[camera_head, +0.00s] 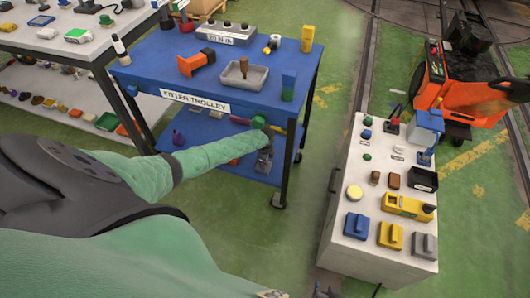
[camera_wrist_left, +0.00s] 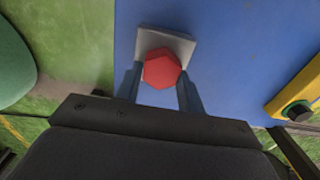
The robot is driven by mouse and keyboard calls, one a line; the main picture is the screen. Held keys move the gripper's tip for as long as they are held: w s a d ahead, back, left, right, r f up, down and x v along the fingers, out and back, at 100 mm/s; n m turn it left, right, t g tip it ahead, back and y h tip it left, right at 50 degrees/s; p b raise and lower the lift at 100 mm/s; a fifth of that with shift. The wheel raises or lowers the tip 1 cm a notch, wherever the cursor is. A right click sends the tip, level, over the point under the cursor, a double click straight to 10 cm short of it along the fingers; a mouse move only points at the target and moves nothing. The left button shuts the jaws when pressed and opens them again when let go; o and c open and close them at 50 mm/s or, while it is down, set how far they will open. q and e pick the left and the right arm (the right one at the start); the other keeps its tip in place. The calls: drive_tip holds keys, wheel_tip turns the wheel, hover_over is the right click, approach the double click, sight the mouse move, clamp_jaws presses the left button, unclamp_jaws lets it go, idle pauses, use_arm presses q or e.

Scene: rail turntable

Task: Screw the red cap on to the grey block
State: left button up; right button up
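In the left wrist view the red cap (camera_wrist_left: 162,69) is six-sided and sits between the two fingertips of my left gripper (camera_wrist_left: 161,78). The fingers appear shut on its sides. The grey block (camera_wrist_left: 178,41) lies behind the cap on a blue surface, with its upper part showing around it. I cannot tell whether the cap touches the block. In the head view my left gripper (camera_head: 265,159) is low at the trolley's lower shelf (camera_head: 247,171); cap and block cannot be made out there. My right gripper (camera_head: 325,292) is barely visible at the bottom edge, its fingers unclear.
The blue trolley top (camera_head: 215,82) above my left gripper holds a grey tray (camera_head: 243,83) and several tools. A trolley leg (camera_head: 286,165) stands just right of it. A white cabinet (camera_head: 340,225) stands at right. A yellow part (camera_wrist_left: 297,93) lies right of the block.

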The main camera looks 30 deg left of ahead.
use_arm(q)
drive_tip(key=c, duration=0.5)
drive_tip(key=shift+f+m+b, duration=0.1)
drive_tip(key=shift+m+b, duration=0.35)
drive_tip(key=shift+m, duration=0.55)
drive_tip(key=shift+c, duration=0.3)
drive_tip(key=shift+s+m+b, duration=0.2)
drive_tip(key=shift+m+b, duration=0.65)
drive_tip(key=shift+m, duration=1.15)
drive_tip(key=shift+a+m+b, duration=0.1)
drive_tip(key=shift+m+b, duration=0.35)
drive_tip(key=shift+m, duration=0.35)
drive_tip(key=shift+s+m+b, duration=0.15)
drive_tip(key=shift+m+b, duration=0.9)
drive_tip(key=shift+m, duration=1.15)
drive_tip(key=shift+a, duration=0.1)
